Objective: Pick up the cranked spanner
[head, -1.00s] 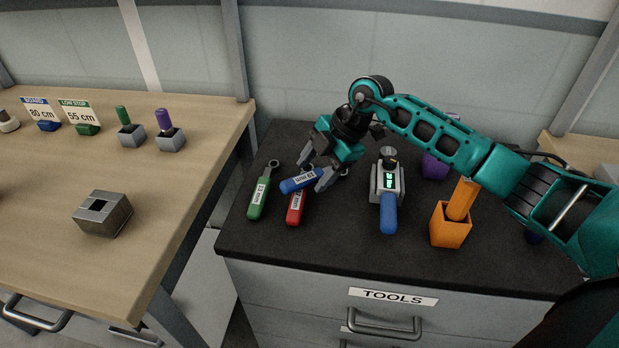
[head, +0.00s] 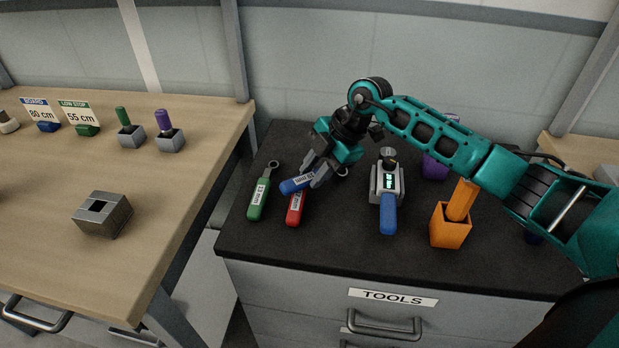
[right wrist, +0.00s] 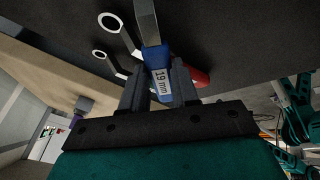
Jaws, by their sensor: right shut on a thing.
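The blue-handled spanner marked 19 mm (head: 295,184) is between the fingers of my right gripper (head: 312,174), above the dark cabinet top. In the right wrist view the fingers are shut on its blue handle (right wrist: 155,56), and its grey shank runs up out of the picture. Its far end is hidden, so I cannot tell whether it is cranked. A red-handled spanner (head: 296,210) lies just below it, partly covered by it. A green-handled spanner (head: 258,198) lies to the left. My left gripper is not in view.
A grey device with a lit display and blue handle (head: 388,215) stands right of the gripper. A wooden bench (head: 60,255) is at the left. The cabinet's front left top is clear.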

